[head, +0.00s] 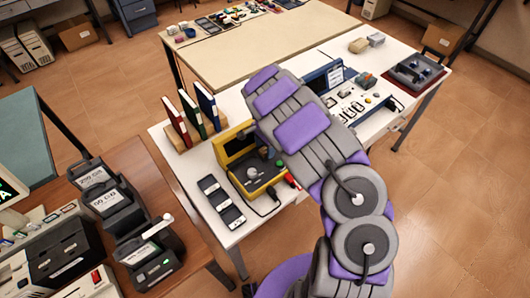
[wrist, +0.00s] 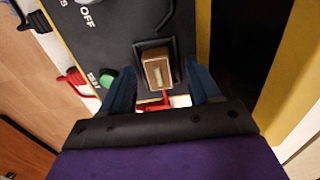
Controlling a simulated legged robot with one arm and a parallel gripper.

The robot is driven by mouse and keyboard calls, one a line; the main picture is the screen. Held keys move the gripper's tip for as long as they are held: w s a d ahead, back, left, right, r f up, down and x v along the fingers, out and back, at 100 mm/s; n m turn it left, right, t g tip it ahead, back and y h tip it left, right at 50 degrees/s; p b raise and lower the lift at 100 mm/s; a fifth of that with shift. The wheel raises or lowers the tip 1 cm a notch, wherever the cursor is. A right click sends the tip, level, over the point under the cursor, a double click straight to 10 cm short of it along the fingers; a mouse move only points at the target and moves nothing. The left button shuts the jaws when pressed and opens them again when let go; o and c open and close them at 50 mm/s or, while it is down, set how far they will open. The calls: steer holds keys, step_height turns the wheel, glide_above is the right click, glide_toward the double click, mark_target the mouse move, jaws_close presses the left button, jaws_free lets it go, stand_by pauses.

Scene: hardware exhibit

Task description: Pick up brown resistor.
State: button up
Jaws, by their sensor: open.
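In the wrist view, a small tan-brown block (wrist: 157,70) with a pale face, which looks like the brown resistor, sits in a black square recess on the dark panel of a yellow-edged device. A red piece (wrist: 155,104) shows just below it. My gripper (wrist: 160,82) is open, with one blue finger on each side of the block. I cannot tell whether either finger touches it. In the head view, the yellow device (head: 257,180) stands on the white table. My arm hides part of it, and my gripper and the block cannot be made out there.
In the wrist view, a green button (wrist: 107,78) and white OFF lettering are left of the block. In the head view, red, green and blue binders (head: 190,115) stand behind the device, and dark handheld devices (head: 222,202) lie left of it. A blue case (head: 325,77) is behind my arm.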

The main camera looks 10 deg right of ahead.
mark_target(265, 149)
steer(key=shift+f, duration=0.25)
steer(key=shift+r, duration=0.1)
steer(key=c, duration=1.1)
steer(key=shift+r, duration=0.55)
step_height(265, 149, up, 2)
steer(key=shift+r+p, duration=0.25)
steer(key=shift+p, duration=0.25)
steer(key=s, duration=0.5)
steer(key=s+r+p, duration=0.1)
steer(key=s, duration=1)
steer(key=shift+r+p, duration=0.15)
steer(key=shift+p, duration=0.15)
